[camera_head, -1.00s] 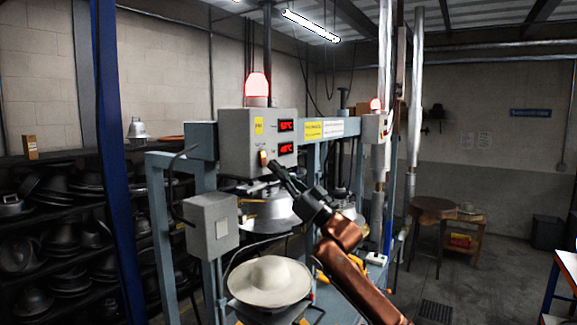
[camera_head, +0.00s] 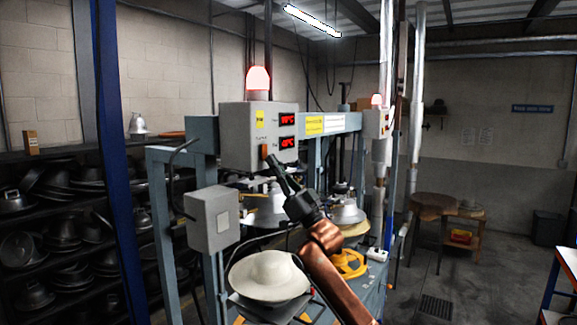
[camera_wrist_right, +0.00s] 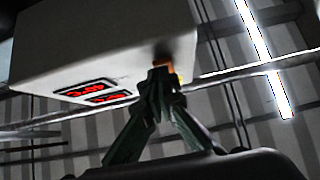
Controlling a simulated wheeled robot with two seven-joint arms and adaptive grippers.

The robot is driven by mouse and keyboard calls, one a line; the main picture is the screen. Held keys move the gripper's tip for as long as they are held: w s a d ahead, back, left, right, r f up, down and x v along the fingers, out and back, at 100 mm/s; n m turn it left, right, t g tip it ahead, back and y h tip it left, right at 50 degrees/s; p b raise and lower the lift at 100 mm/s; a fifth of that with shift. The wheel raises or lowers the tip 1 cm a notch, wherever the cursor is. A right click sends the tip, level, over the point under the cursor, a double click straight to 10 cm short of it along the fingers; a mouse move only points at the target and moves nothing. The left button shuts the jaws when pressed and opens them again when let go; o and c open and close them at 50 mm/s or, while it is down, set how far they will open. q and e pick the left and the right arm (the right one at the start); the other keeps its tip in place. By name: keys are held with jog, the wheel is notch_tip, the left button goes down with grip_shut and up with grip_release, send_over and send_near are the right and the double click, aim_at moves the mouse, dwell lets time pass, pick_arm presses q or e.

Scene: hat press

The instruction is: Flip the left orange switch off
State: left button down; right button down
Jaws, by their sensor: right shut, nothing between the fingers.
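The orange switch (camera_head: 264,152) is on the lower left of the front of a grey control box (camera_head: 238,137) with two red displays. It also shows in the right wrist view (camera_wrist_right: 168,63), just beyond my fingertips. My right gripper (camera_head: 271,158) is shut and empty, its tips at or very close to the switch's lower right side. In the right wrist view the closed fingertips (camera_wrist_right: 160,76) partly cover the switch, so I cannot tell if they touch it. My left gripper is not in view.
A red lamp (camera_head: 258,79) glows on top of the box. A pale hat (camera_head: 268,275) lies on the press below, under my right arm. A smaller grey box (camera_head: 211,218) stands on a post at left.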

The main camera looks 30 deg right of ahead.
jog(key=shift+a, duration=0.15)
jog(key=shift+s+d+f, duration=0.2)
jog(key=shift+s+d, duration=0.15)
jog(key=shift+s, duration=0.2)
jog(key=b+v, duration=0.5)
jog(key=v, duration=0.6)
jog(key=shift+s+d, duration=0.3)
jog(key=shift+s, duration=0.15)
jog(key=shift+s, duration=0.1)
